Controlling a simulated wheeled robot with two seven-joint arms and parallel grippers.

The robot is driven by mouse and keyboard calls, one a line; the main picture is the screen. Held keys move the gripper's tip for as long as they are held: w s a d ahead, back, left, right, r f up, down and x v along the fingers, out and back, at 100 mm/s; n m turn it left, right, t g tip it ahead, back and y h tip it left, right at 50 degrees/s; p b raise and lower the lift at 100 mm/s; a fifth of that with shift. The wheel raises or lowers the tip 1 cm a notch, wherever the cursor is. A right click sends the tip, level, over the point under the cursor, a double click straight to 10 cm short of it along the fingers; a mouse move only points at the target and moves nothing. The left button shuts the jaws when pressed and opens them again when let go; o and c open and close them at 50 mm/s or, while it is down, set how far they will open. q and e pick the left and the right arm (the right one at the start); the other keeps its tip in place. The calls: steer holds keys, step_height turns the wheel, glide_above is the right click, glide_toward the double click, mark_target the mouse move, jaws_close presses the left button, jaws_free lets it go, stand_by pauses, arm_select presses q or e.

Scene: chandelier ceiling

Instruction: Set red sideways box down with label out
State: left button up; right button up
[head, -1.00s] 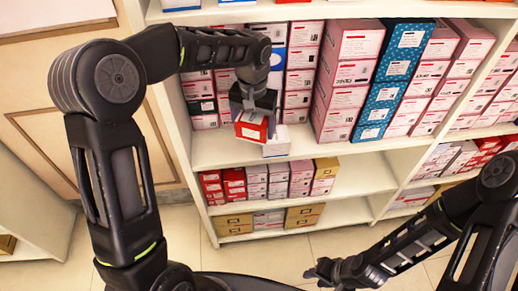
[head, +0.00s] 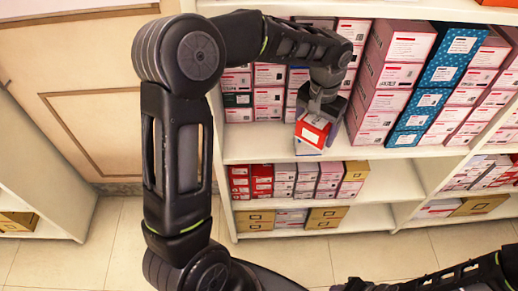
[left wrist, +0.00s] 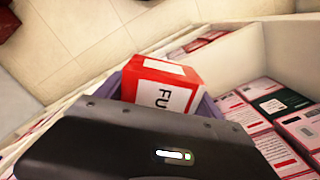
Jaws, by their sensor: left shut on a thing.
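The red box (head: 312,129) with a white label is held by my left gripper (head: 320,112) in front of the shelf, near the front edge of the middle shelf board. The box is tilted in the head view. In the left wrist view the red box (left wrist: 163,84) shows a white label with dark letters on one face, and the gripper body (left wrist: 150,145) hides its lower part. A white box (head: 305,148) is partly visible just behind and below the red box. My right gripper (head: 350,286) is at the bottom edge, mostly cut off.
The shelf board (head: 255,145) holds stacked pink and white boxes (head: 390,75) and a tall blue dotted stack (head: 430,85). Below are red boxes (head: 250,182) and tan boxes (head: 325,217). The front strip of the middle board is bare to the left. Floor is open.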

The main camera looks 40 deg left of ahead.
arm_select(q)
steer(key=s+a+f+m+b, duration=0.2)
steer(key=s+m+b, duration=0.3)
steer(key=s, duration=0.4)
steer(key=s+a+f+m+b, duration=0.2)
steer(key=s+f+m+b, duration=0.3)
steer(key=s, duration=0.5)
steer(key=shift+a+b, duration=0.3)
steer(key=shift+b, duration=0.6)
steer(key=w+a+p, duration=0.1)
steer(key=w+a, duration=0.3)
steer(key=w, duration=0.1)
steer(key=w+a+p, duration=0.1)
steer(key=w+a, duration=0.3)
steer(key=w, duration=0.1)
steer(key=w+a+f+p, duration=0.1)
steer(key=w+a, duration=0.3)
steer(key=w, duration=0.1)
steer(key=shift+w+f+p, duration=0.1)
steer(key=shift+w+p, duration=0.25)
steer(key=shift+f, duration=0.4)
